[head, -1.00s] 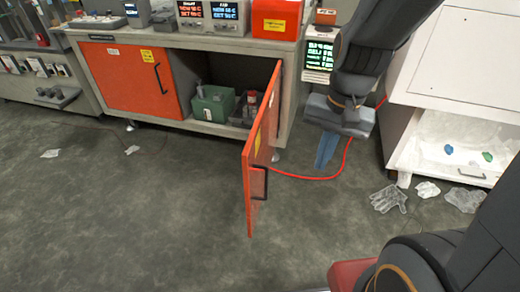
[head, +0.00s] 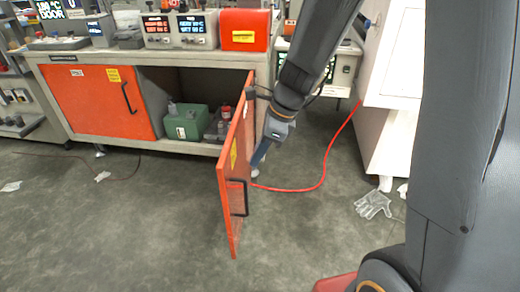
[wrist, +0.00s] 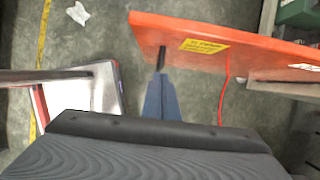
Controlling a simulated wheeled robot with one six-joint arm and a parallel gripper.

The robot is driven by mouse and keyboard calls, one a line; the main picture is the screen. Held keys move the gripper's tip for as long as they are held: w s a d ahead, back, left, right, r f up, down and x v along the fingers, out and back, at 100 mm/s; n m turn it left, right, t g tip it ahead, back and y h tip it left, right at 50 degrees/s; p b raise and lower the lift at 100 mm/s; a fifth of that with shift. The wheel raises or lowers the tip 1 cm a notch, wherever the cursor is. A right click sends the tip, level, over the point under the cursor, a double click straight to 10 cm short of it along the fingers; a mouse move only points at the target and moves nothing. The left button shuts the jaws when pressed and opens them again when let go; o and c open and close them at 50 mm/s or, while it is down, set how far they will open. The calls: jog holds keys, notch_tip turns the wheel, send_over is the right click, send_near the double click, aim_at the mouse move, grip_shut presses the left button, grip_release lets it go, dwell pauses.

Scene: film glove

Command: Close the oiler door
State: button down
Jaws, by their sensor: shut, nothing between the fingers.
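The orange oiler door (head: 237,135) stands wide open, its free edge towards me. A black handle (head: 246,198) and a yellow label are on its outer face. My gripper (head: 259,158) is shut and empty on the right, outer side of the door. In the wrist view the blue fingers (wrist: 161,98) point at the door (wrist: 235,42), with their tips close to its black handle (wrist: 161,58). I cannot tell whether they touch it. The door partly hides the cabinet opening.
A green box (head: 186,122) stands inside the open compartment. A closed orange door (head: 95,100) is to its left. A red cable (head: 318,180) runs along the floor right of the open door. A clear glove (head: 373,205) lies by the white cabinet.

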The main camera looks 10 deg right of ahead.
aim_at(237, 179)
jog(key=b+x, duration=0.1)
jog(key=x, duration=0.4)
jog(key=shift+w+a+r, duration=0.1)
jog(key=shift+a, duration=0.1)
jog(key=shift+w+a+r, duration=0.1)
jog(key=shift+a, duration=0.45)
jog(key=shift+w+a+r, duration=0.1)
jog(key=shift+w+a, duration=0.05)
jog(key=shift+a, duration=0.4)
jog(key=shift+w+a, duration=0.2)
jog(key=shift+a, duration=0.35)
jog(key=shift+a+p, duration=0.1)
jog(key=shift+p, duration=0.25)
